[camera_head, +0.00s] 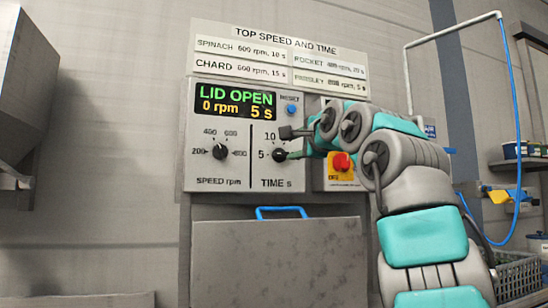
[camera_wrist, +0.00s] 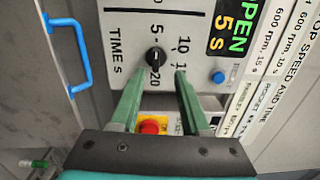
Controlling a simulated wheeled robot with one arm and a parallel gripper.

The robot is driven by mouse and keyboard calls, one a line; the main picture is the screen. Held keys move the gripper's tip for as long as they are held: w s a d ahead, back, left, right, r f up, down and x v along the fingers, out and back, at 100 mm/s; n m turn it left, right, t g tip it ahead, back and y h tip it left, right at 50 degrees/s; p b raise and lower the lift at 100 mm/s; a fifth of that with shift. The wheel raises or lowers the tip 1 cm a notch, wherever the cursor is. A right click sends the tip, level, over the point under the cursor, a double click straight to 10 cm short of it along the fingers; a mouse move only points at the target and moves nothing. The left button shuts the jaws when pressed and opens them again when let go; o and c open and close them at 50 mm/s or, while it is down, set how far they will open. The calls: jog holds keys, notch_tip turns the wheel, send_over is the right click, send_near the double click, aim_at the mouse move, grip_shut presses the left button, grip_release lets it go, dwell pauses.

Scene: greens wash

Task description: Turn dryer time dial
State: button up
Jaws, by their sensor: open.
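The black time dial (camera_head: 279,155) sits on the grey control panel, above the words TIME s. It also shows in the wrist view (camera_wrist: 154,57), between the marks 5 and 20. The display (camera_head: 236,101) reads LID OPEN, 0 rpm, 5 s. My gripper (camera_head: 293,143) is at the panel, close to the time dial. In the wrist view my gripper (camera_wrist: 160,74) is open, its two green fingers spread. The dial lies just beyond the fingertips, nearer the left finger. I cannot tell whether a finger touches it.
The speed dial (camera_head: 220,152) is to the left on the same panel. A blue reset button (camera_head: 291,109) is above, and a red stop button (camera_head: 341,161) on yellow is right of the dial. A lid with a blue handle (camera_head: 280,212) is below.

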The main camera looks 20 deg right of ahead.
aim_at(283, 154)
jog(key=w+p, duration=0.1)
jog(key=w, duration=0.1)
jog(key=w+p, duration=0.1)
jog(key=w, duration=0.1)
jog(key=w+p, duration=0.1)
jog(key=w, duration=0.1)
jog(key=shift+w+d+p, duration=0.3)
jog(key=shift+d+p, duration=0.05)
jog(key=shift+w+f, duration=0.3)
jog(key=shift+w, duration=0.45)
jog(key=shift+c, duration=0.3)
grip_shut()
